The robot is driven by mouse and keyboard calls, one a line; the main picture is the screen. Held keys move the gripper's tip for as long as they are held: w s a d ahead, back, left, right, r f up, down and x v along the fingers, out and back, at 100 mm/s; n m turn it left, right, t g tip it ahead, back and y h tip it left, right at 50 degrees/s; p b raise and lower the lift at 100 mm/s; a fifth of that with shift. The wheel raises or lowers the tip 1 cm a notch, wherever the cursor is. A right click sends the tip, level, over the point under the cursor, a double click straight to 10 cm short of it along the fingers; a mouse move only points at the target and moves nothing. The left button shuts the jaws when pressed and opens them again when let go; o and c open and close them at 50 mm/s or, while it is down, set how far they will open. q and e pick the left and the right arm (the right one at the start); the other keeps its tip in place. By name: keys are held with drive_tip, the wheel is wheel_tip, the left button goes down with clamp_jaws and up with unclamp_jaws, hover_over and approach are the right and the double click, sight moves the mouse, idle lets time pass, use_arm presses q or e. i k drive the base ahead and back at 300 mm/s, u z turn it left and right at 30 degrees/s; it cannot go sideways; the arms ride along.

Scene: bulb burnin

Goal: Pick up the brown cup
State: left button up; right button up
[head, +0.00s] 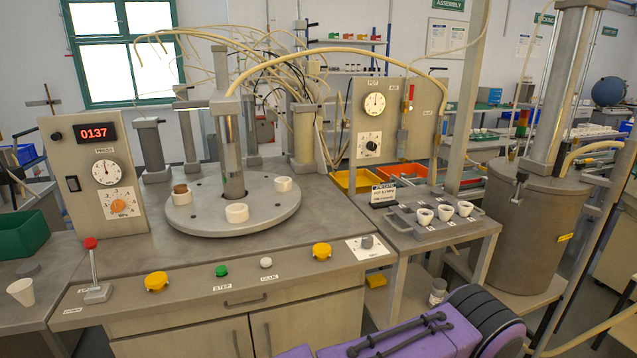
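A small cup with a brown top (181,189) and a pale lower part sits at the left of the round grey turntable (215,222). It is the only brown cup-like thing I can make out, and it is too small to tell whether the brown is the cup or its contents. Two white round cups, one at the front (237,213) and one at the right (283,184), also sit on the turntable. A grey vertical column (231,150) rises from its middle, to the right of the brown one. Neither of my grippers shows in the head view.
A control box (93,180) reading 0137 stands left of the turntable. A red-knobbed lever (92,262) and yellow buttons (157,282) line the bench front. A grey rack (430,219) with white cups is at the right. A white cone cup (21,291) is at the far left.

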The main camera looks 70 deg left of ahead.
sight(182, 194)
drive_tip(key=u, duration=2.25)
